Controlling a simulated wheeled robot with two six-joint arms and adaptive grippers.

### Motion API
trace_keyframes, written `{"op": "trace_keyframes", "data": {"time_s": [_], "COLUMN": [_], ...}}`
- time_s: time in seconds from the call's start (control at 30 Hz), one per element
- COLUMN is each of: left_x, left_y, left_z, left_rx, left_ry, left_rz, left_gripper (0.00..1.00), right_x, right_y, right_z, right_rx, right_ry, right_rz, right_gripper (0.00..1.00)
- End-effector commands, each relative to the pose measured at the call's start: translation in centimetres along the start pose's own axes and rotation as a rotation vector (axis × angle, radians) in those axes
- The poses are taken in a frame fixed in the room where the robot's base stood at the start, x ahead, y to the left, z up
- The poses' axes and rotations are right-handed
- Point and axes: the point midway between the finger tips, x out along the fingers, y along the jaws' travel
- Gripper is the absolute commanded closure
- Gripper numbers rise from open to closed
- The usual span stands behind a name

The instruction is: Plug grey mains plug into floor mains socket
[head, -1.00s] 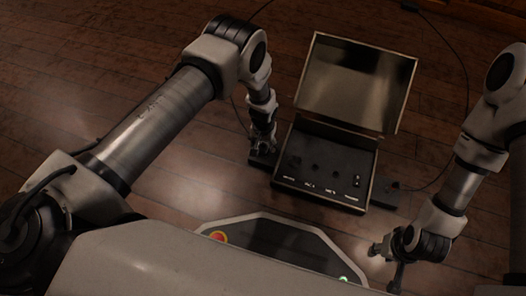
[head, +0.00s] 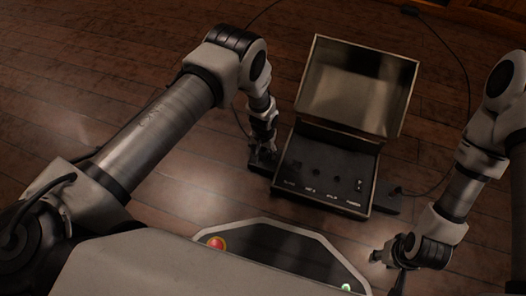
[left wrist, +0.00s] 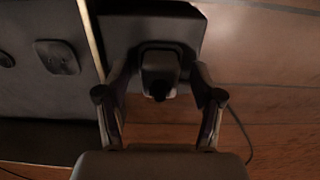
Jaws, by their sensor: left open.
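An open floor box (head: 318,204) with a raised lid (head: 358,84) stands on the floor. Its dark panel (head: 325,165) has several round openings above small white labels, too small to read surely. A dark plug (left wrist: 160,72) sits against a dark block (left wrist: 185,30) beside the box; in the head view the block (head: 258,168) is at the box's left. My left gripper (head: 263,156) is over that block. In the left wrist view its open fingers (left wrist: 160,98) are on either side of the plug, with visible gaps. My right gripper (head: 388,268) is at lower right, away from the box; its jaws are unclear.
Another dark block (head: 387,198) lies at the box's right, with a cable (head: 466,80) running up the picture. A thin cable (left wrist: 240,130) curves over the floor right of my left gripper. The wooden floor (head: 190,195) left of the box is clear.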

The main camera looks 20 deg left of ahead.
Motion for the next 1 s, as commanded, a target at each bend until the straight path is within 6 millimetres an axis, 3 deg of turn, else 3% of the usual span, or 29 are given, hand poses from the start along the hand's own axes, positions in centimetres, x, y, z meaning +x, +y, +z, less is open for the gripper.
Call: {"op": "trace_keyframes", "data": {"time_s": [0.37, 0.57, 1.0], "left_x": [0.0, 0.0, -1.1], "left_y": [0.0, 0.0, 0.0], "left_z": [0.0, 0.0, 0.0], "left_rx": [0.000, 0.000, 0.000], "left_ry": [0.000, 0.000, 0.000], "left_rz": [0.000, 0.000, 0.000], "left_gripper": [0.33, 1.00, 1.00], "right_x": [0.1, 0.1, -0.9], "right_y": [0.0, 0.0, 0.0], "right_z": [0.0, 0.0, 0.0], "right_rx": [0.000, 0.000, 0.000], "right_ry": [0.000, 0.000, 0.000], "right_rz": [0.000, 0.000, 0.000], "right_gripper": [0.63, 0.63, 0.63]}}
